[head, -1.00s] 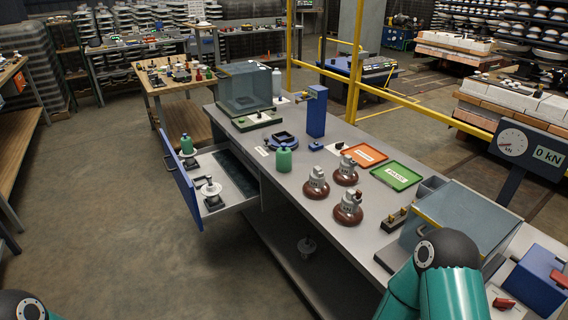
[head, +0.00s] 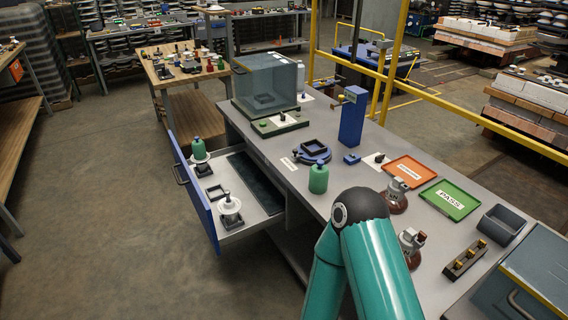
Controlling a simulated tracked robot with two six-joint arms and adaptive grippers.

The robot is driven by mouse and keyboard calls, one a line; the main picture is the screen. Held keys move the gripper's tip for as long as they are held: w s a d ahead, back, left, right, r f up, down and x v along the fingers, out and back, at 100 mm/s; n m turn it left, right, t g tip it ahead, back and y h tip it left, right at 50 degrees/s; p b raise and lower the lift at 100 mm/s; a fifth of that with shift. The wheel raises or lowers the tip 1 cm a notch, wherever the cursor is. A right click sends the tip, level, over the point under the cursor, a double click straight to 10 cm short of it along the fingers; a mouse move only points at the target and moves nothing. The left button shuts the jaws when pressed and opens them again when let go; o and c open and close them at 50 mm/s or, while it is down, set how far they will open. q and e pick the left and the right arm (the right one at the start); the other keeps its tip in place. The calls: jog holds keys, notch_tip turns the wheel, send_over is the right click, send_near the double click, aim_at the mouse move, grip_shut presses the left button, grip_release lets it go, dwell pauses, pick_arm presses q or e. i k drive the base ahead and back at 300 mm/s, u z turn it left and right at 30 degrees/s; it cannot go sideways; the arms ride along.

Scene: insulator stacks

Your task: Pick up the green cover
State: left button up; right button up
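A green cover (head: 318,178), shaped like a short bottle with a narrower top, stands upright on the grey workbench (head: 290,190). A similar green piece (head: 197,148) stands on a white disc in the open blue-fronted drawer (head: 208,208). I cannot tell from the view which of the two is the task's cover. One of my teal arms rises from the bottom edge, with its bent joint close to the right of the bench cover. Neither gripper shows.
A clear box (head: 267,85) stands at the back of the bench, near a blue post (head: 352,116). Brown insulators (head: 395,196), an orange tray (head: 409,171) and a green tray (head: 449,200) lie to the right. The drawer juts out left over open floor.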

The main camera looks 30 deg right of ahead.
aim_at(318, 172)
jog(key=z, duration=0.1)
jog(key=i, duration=0.85)
jog(key=z, duration=0.65)
